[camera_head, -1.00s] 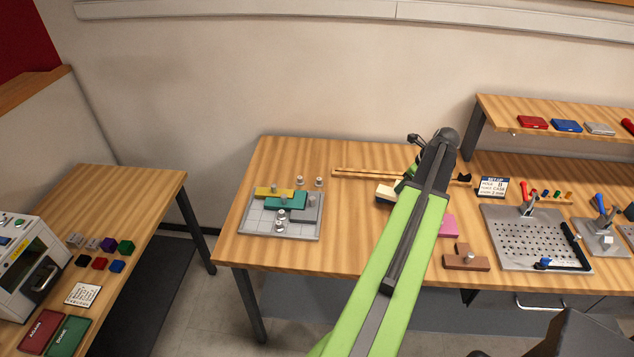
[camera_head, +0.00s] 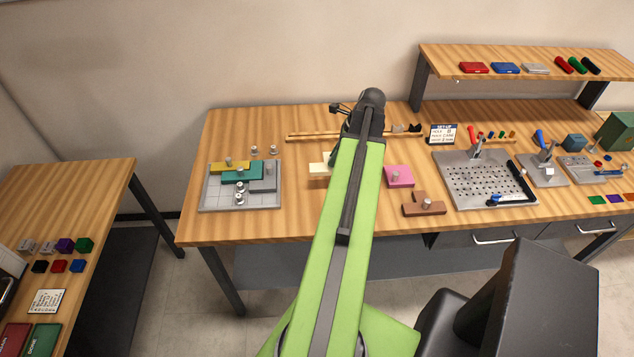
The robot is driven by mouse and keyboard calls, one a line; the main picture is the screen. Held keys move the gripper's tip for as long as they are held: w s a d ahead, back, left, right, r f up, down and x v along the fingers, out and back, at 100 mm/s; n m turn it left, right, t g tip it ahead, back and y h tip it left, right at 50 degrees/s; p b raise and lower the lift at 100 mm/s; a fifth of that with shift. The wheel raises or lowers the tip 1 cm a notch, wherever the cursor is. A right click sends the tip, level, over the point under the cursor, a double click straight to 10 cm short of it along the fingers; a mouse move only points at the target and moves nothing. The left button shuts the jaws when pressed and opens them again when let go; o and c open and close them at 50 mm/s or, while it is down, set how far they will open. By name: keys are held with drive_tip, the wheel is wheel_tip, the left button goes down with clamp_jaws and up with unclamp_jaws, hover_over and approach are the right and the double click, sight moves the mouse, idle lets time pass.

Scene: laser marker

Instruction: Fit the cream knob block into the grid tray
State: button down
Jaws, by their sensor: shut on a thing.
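The cream knob block (camera_head: 319,169) shows as a pale piece at the left side of my arm, over the middle of the table. My gripper (camera_head: 346,132) is mostly hidden behind the arm and is shut on this block. The arm hides much of the block and its knob. The grid tray (camera_head: 215,199) lies to the left of the block, apart from it. It holds a yellow block (camera_head: 214,168), a teal block (camera_head: 254,174) and a grey block (camera_head: 268,185). Bare grid cells show at its front and left.
Metal knobs (camera_head: 240,199) stand at the tray's front middle, with two more behind it. A pink block (camera_head: 404,182) and a brown block (camera_head: 412,210) lie right of the arm. A wooden strip (camera_head: 308,136) runs behind. Clear table lies between tray and arm.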

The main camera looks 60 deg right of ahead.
sight(322, 170)
drive_tip(key=w+a+f+b, duration=0.1)
drive_tip(key=a, duration=0.1)
drive_tip(key=w+a+f+b, duration=0.1)
drive_tip(key=w+f, duration=0.1)
drive_tip(key=shift+w+a+f, duration=0.1)
drive_tip(key=shift+w+a, duration=0.2)
drive_tip(key=shift+a, duration=0.05)
wheel_tip(322, 170, down, 4)
drive_tip(key=b, duration=0.4)
drive_tip(key=shift+f, duration=0.2)
drive_tip(key=shift+r, duration=0.2)
drive_tip(key=shift+f, duration=0.2)
drive_tip(key=c, duration=1.3)
unclamp_jaws()
drive_tip(key=shift+r, duration=0.1)
drive_tip(key=p+v, duration=1.1)
drive_tip(key=v, duration=0.1)
drive_tip(key=shift+r, duration=0.2)
